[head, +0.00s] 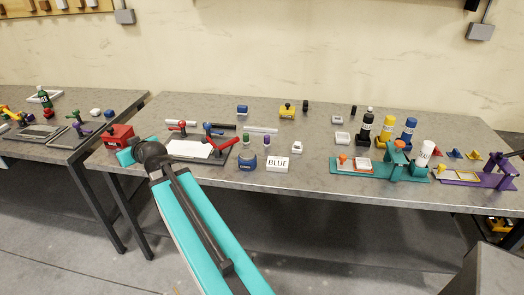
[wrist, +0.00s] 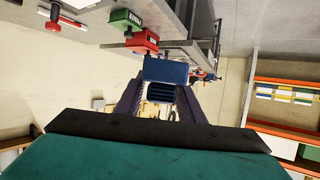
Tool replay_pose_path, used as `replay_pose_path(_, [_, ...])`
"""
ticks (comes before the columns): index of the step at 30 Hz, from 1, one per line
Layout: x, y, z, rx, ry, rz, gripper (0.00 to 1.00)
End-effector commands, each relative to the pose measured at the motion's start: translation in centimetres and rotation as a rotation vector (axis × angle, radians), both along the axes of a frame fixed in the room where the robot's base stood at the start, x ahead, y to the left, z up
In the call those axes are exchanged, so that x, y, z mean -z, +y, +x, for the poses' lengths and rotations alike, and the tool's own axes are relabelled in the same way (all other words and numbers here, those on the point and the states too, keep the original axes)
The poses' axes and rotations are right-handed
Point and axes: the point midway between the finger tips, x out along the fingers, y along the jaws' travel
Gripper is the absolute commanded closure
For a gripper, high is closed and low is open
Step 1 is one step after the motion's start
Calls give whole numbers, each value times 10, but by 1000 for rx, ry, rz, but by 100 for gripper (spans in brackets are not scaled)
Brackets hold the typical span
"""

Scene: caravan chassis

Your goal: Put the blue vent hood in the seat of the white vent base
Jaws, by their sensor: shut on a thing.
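My gripper (wrist: 163,90) is shut on the blue vent hood (wrist: 165,70), which shows between its two dark fingers in the wrist view. The hood has a flat blue face with dark slats below it. In the head view my wrist is at the left end of the main table, and the fingers and the held hood are hidden there. Small white pieces stand on this table: one with a dark opening (head: 297,147) right of the middle, and two squarish ones (head: 342,138) (head: 337,119) farther right. I cannot tell which is the white vent base.
A red box (head: 117,136) stands close to my wrist. Bottles (head: 387,128) and a teal fixture (head: 395,165) crowd the right. A second table (head: 70,140) is at left.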

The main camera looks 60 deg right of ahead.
Motion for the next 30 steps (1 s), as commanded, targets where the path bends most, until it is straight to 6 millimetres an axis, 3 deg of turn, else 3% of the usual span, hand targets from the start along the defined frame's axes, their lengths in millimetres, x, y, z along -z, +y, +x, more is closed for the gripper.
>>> replay_pose_path(3, [5,-39,-13,30,1,0,87])
replay_pose_path(14, [22,-142,-59,114,0,0,87])
replay_pose_path(30, [41,-283,-161,271,0,1,87])
